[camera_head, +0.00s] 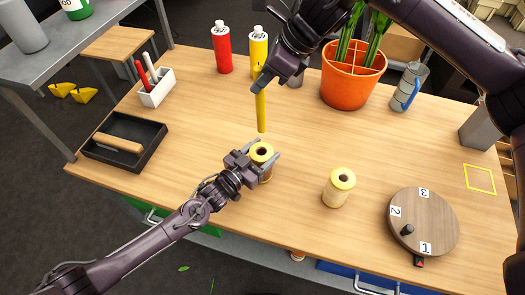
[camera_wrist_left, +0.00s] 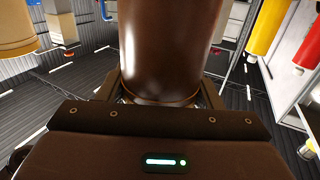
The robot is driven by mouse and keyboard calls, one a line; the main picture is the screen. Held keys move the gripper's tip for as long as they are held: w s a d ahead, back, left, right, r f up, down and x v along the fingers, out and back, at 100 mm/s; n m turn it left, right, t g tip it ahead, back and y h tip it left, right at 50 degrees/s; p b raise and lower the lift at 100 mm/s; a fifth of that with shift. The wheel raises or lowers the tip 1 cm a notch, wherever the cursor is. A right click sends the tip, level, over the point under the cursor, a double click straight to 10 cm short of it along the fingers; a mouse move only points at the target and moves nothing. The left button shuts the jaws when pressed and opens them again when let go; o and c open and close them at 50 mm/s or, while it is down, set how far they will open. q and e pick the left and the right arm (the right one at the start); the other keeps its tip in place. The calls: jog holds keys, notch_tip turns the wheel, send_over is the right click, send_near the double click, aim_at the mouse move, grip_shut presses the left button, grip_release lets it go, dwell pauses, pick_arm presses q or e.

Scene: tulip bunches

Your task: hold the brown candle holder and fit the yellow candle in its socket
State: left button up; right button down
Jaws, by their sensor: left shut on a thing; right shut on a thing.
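The brown candle holder (camera_head: 265,177) stands upright near the table's front edge, with a yellow top and a dark socket hole. My left gripper (camera_head: 263,165) is shut around its body. In the left wrist view the holder (camera_wrist_left: 165,50) is a glossy brown cylinder between the fingers; its top is out of frame. The yellow candle (camera_head: 261,112) hangs nearly upright, its lower end showing just above the socket in the head view, apart from it. My right gripper (camera_head: 263,78) is shut on the candle's upper part, which the gripper partly hides.
A cream holder with a yellow top (camera_head: 340,188) stands to the right, near a round numbered wooden disc (camera_head: 425,222). Red (camera_head: 222,50) and yellow (camera_head: 258,45) bottles and an orange pot (camera_head: 350,85) stand behind. A black tray (camera_head: 125,143) and white box (camera_head: 157,90) are left.

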dwell(0.5)
send_over(264, 131)
jog(key=f, duration=0.8)
jog(key=shift+w, duration=0.35)
jog(key=shift+f, duration=2.15)
jog(key=shift+f, duration=0.1)
jog(key=c, duration=1.3)
grip_release()
